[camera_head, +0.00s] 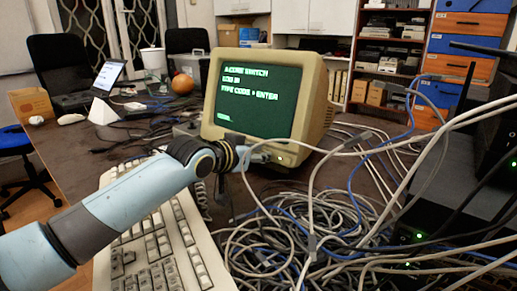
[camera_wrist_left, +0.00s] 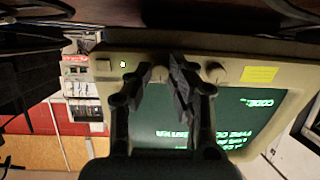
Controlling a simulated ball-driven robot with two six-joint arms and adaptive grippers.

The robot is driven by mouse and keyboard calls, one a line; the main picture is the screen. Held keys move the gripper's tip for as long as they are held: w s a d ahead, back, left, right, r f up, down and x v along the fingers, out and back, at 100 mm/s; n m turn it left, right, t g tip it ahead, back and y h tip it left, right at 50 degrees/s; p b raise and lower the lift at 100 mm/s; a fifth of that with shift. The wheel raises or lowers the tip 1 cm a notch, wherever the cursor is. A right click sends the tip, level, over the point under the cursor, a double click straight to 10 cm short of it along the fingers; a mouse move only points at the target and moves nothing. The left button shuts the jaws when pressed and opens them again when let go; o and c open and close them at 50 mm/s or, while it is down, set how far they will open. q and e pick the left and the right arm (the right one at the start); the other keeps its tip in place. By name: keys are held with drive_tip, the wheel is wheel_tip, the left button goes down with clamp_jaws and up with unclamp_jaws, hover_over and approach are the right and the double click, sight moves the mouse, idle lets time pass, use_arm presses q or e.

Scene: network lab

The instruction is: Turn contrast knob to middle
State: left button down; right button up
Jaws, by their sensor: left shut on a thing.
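The beige monitor (camera_head: 312,120) stands on the desk with green text on its dark screen. My left gripper (camera_head: 258,157) is at the bezel below the screen, left of a small green light. In the left wrist view, which shows the monitor upside down, the left gripper (camera_wrist_left: 160,70) has its fingers at the bezel, shut on a knob mostly hidden between them. Another round knob (camera_wrist_left: 215,72) sits just right of the fingers, uncovered. No knob label or pointer mark is readable, so I cannot tell which is the contrast knob or how it is turned. My right gripper is not in view.
A white keyboard (camera_head: 160,245) lies under my left arm. Tangled cables (camera_head: 300,235) fill the desk front and right, some passing close to the gripper. In the wrist view, a yellow label (camera_wrist_left: 259,74) and a square button (camera_wrist_left: 102,67) are on the bezel.

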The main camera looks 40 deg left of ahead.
use_arm(q)
drive_tip(key=shift+r+m+p, duration=0.1)
drive_tip(key=shift+m+p, duration=0.2)
drive_tip(key=shift+m, duration=0.3)
drive_tip(key=c, duration=1.2)
unclamp_jaws()
wheel_tip(320, 180, up, 10)
